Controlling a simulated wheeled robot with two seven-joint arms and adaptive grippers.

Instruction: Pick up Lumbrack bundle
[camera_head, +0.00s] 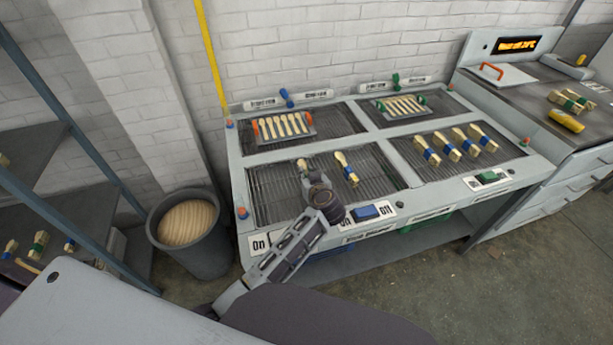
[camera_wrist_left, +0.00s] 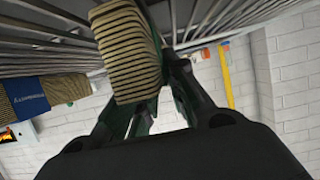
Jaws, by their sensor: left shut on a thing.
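My left gripper (camera_head: 305,177) is over the front left grate of the grey press table. It is shut on a wooden spoon bundle (camera_wrist_left: 130,52), whose striped wood end fills the space between its dark fingers in the left wrist view. In the head view only a small tip of this bundle (camera_head: 302,164) shows, and its band is hidden. Another bundle with a blue band (camera_head: 346,170) lies on the same grate, just right of the gripper; a blue-banded bundle also shows at the left of the wrist view (camera_wrist_left: 42,91). My right gripper is not in view.
Several blue-banded bundles (camera_head: 450,147) lie on the front right grate. Trays of spoons (camera_head: 283,127) sit on the rear grates. A grey bin (camera_head: 190,235) stands left of the table. A counter (camera_head: 555,88) with green-banded bundles (camera_head: 571,101) stands at right.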

